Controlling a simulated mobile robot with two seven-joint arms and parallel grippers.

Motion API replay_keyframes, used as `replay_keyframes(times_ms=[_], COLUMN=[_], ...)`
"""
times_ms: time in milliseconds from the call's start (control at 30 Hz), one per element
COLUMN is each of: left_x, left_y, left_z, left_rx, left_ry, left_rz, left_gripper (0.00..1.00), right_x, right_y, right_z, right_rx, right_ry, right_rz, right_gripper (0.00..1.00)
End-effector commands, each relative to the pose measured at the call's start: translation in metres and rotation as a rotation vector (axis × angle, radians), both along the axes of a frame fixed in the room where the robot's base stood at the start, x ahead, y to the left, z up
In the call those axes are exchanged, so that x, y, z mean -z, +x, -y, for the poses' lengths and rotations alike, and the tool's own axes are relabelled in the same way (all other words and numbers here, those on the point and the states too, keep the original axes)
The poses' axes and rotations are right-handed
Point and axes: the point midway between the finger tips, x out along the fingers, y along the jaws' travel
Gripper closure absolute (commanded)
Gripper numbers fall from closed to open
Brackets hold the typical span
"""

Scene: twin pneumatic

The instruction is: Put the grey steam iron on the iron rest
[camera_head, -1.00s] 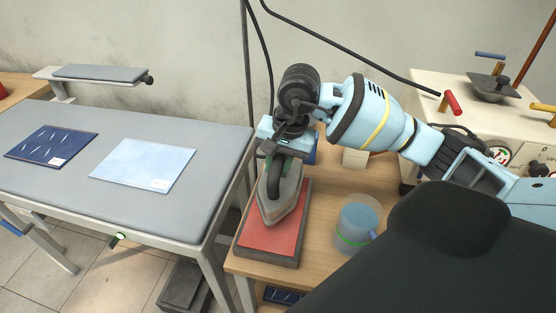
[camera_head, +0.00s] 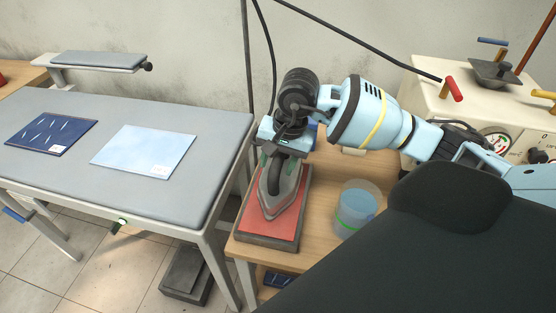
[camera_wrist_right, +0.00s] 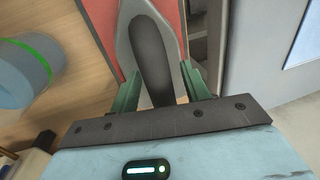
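The grey steam iron (camera_head: 284,194) sits on the red pad of the iron rest (camera_head: 258,228), its nose towards the front edge. Its dark handle (camera_wrist_right: 153,58) points up between the fingers of my right gripper (camera_wrist_right: 163,82). The green fingers stand on either side of the handle and look spread, with a small gap beside it. In the head view my right gripper (camera_head: 280,158) is over the back of the iron and hides part of it. My left gripper is not in view.
A clear blue container with a green band (camera_head: 356,208) stands on the wooden table (camera_head: 318,232) right of the rest. The grey ironing board (camera_head: 90,105) with two folded cloths is at left. A cream boiler unit (camera_head: 430,95) stands at back right.

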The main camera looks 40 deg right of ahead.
Motion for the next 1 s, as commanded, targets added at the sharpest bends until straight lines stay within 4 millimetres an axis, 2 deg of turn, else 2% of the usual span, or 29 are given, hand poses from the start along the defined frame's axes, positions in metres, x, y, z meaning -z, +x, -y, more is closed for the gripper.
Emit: replay_keyframes(times_ms=[233, 367, 467, 800, 1000], left_x=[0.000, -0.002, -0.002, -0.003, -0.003], left_y=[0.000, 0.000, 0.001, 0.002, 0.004], left_z=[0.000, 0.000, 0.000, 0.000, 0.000], left_rx=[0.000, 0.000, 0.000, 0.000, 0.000], left_ry=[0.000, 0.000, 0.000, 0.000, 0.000], left_rz=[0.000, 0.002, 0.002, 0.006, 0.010], left_gripper=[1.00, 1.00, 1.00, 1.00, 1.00], right_x=[-0.001, -0.009, -0.024, -0.089, -0.112], right_y=[0.000, 0.000, -0.002, -0.012, -0.017], right_z=[0.000, 0.001, 0.003, 0.012, 0.015], right_rx=[0.000, 0.000, 0.000, 0.000, 0.000], right_ry=[0.000, 0.001, 0.000, 0.000, 0.000], right_rz=[0.000, 0.002, 0.004, 0.004, 0.000], right_gripper=[0.54, 0.54, 0.54, 0.54, 0.54])
